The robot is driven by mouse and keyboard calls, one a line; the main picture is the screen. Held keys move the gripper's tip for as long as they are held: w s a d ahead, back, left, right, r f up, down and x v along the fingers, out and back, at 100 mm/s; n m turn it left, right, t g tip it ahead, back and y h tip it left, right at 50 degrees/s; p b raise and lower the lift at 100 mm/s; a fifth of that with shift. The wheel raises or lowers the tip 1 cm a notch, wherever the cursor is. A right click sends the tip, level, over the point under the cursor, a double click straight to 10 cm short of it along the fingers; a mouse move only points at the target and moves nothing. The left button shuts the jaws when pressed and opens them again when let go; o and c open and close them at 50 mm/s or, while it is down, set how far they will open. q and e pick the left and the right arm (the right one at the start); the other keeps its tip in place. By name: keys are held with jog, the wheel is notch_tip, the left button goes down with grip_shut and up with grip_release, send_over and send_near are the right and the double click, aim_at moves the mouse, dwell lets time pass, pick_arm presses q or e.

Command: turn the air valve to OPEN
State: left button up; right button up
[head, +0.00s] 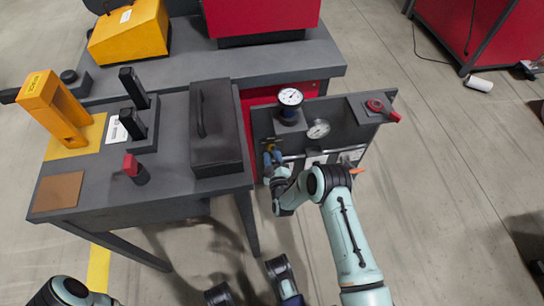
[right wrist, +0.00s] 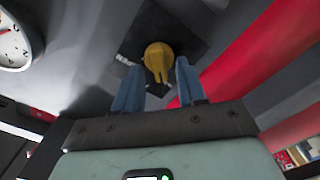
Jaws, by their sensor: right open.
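A yellow valve knob (right wrist: 158,58) with a narrow grip sits on a dark square plate on the grey panel, in the right wrist view. In the head view only a small bit of yellow shows by the fingertips. My right gripper (head: 272,157) is open at the left part of the panel. In the right wrist view its two blue fingers (right wrist: 157,80) stand apart, one on each side of the knob's lower part, with gaps visible. I cannot read an OPEN mark.
The grey panel (head: 345,133) carries a blue-bodied gauge (head: 290,97), a second gauge (head: 318,128) and a red handle (head: 380,107). A grey table with a dark lidded box (head: 215,130) stands close left of my right gripper.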

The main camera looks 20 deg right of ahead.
jog(key=shift+c, duration=0.3)
grip_shut()
pick_arm(q)
jog(key=shift+w+r, duration=0.1)
jog(key=shift+w, duration=0.1)
pick_arm(e)
jog(key=shift+m, duration=0.3)
pick_arm(q)
jog(key=w+p, duration=0.1)
jog(key=w+r+t, duration=0.1)
jog(key=w, duration=0.1)
jog(key=shift+d+r+p, duration=0.2)
jog(key=shift+p, duration=0.2)
pick_arm(e)
jog(key=m, duration=1.1)
jog(key=d+m, duration=0.1)
jog(key=m, duration=0.5)
jog(key=shift+s, duration=0.1)
jog(key=shift+m, duration=0.3)
